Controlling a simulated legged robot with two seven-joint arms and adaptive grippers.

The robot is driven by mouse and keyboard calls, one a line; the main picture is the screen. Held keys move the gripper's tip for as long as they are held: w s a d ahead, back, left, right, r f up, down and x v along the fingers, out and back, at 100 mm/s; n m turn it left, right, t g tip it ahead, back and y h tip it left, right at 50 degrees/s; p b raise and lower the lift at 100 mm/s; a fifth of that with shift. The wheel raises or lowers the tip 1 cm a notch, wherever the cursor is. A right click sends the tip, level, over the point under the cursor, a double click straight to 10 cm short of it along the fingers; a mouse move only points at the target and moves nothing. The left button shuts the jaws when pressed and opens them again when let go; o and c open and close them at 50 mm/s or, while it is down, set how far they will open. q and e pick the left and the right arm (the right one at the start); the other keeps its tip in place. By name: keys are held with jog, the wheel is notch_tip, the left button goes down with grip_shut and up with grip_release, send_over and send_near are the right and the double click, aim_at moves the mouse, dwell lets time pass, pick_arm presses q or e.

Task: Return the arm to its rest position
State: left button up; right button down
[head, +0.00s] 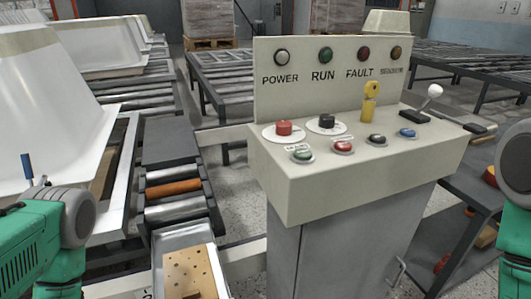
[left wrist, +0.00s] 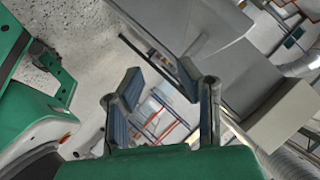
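My left arm (head: 50,235), green with a grey joint, stands at the lower left of the head view. A small blue and dark piece shows above it, and I cannot tell whether it is a fingertip. In the left wrist view my left gripper (left wrist: 162,82) is open, its blue-padded fingers apart with nothing between them. My right arm (head: 516,175) shows only in part at the right edge of the head view. My right gripper is out of view.
A control console (head: 365,155) with buttons, a yellow key switch and a lever stands ahead. A dark shelf (head: 460,225) stands at right. Pale speckled floor (head: 235,190) shows between conveyor and console.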

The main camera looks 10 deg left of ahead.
pick_arm(q)
jog(key=s+r+n+g+y, duration=0.2)
jog(key=s+n+g+y, duration=0.7)
jog(key=n, duration=0.7)
notch_tip(320, 180, up, 6)
jog(key=w+h+p, duration=0.1)
jog(key=p, duration=0.4)
jog(key=shift+m, duration=0.3)
